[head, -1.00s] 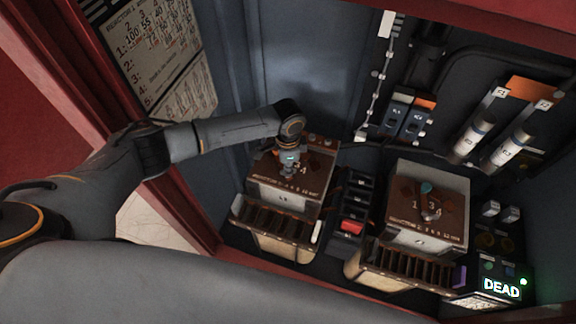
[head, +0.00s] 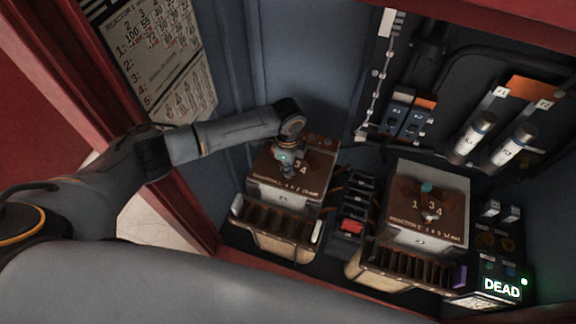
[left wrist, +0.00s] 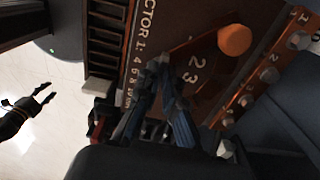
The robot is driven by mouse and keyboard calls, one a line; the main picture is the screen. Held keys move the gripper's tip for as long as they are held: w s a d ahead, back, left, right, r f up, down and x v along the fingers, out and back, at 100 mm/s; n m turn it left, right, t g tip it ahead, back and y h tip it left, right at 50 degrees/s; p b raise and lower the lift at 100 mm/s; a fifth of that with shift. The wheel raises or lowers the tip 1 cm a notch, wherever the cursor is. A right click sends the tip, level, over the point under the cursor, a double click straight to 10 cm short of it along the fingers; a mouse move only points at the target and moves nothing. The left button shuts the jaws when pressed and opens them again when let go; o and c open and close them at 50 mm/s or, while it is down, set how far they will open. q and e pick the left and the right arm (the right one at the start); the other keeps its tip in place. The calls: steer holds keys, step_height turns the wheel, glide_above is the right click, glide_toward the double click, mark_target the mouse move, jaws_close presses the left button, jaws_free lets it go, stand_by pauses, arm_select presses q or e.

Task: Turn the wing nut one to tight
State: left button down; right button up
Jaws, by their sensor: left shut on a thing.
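My left gripper (head: 287,168) reaches down onto the brown top plate (head: 263,178) of the left box. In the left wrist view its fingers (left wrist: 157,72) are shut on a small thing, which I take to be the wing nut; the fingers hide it. That plate reads "REACTOR 1" and shows the numbers 2 and 3 beside the fingers. An orange round cap (left wrist: 235,40) stands on the plate a little away from the fingertips. My right gripper (left wrist: 45,92) shows in the left wrist view at the far left, open and empty, over the pale floor.
A similar right box (head: 428,205) stands apart, with a teal-tipped part on top. A black block with a red switch (head: 352,226) sits between the boxes. A lit "DEAD" display (head: 502,288) is at lower right. Red cabinet edges (head: 190,190) frame the opening.

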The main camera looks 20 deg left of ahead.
arm_select(q)
steer(key=c, duration=1.5)
jaws_free()
step_height(320, 180, up, 12)
steer(key=shift+r, duration=0.1)
